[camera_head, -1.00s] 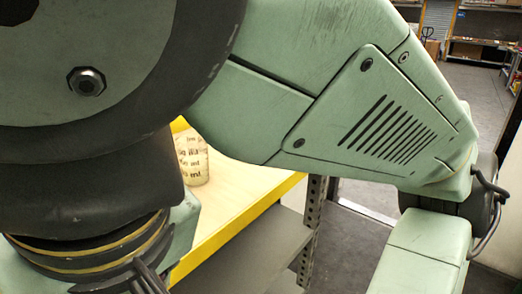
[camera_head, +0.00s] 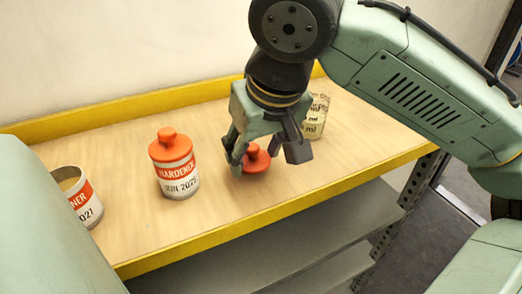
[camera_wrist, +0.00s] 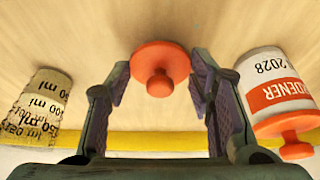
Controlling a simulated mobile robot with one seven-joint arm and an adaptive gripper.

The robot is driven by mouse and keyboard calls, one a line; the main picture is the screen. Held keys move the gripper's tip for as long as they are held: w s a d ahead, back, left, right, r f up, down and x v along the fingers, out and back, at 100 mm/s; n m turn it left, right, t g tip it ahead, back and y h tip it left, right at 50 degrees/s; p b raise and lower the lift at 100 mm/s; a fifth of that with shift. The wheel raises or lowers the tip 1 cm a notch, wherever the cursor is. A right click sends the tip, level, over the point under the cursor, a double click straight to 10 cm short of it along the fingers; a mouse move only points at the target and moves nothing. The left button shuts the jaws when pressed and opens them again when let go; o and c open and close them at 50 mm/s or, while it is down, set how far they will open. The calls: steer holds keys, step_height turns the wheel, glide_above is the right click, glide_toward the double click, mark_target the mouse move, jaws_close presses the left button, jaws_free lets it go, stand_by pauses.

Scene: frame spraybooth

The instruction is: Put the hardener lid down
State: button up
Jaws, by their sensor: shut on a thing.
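The orange-red hardener lid (camera_head: 257,161) has a round disc and a knob on top. It is between the fingers of my gripper (camera_head: 254,156), low over the right part of the wooden shelf top. In the wrist view the lid (camera_wrist: 160,60) has its knob facing the camera, and my gripper (camera_wrist: 160,80) is shut on it, one finger at each side of the rim. I cannot tell whether the lid touches the shelf. An open white can (camera_head: 82,198) with an orange label ending in "NER" stands at the left without a lid.
A lidded hardener can (camera_head: 176,178) stands left of my gripper; it is at the right in the wrist view (camera_wrist: 275,80). A cup with ml markings (camera_head: 318,115) stands behind my gripper. A yellow edge (camera_head: 200,238) borders the shelf top (camera_head: 130,215). Bare wood lies between the cans.

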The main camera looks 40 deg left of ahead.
mark_target(257, 164)
steer(key=shift+f, duration=0.75)
steer(key=shift+s+d+f+b, duration=0.15)
steer(key=shift+f+b, duration=0.15)
steer(key=shift+f, duration=0.35)
steer(key=o, duration=0.8)
steer(key=shift+f, duration=0.15)
steer(key=shift+r, duration=0.35)
steer(key=v, duration=1.2)
steer(key=shift+r, duration=0.4)
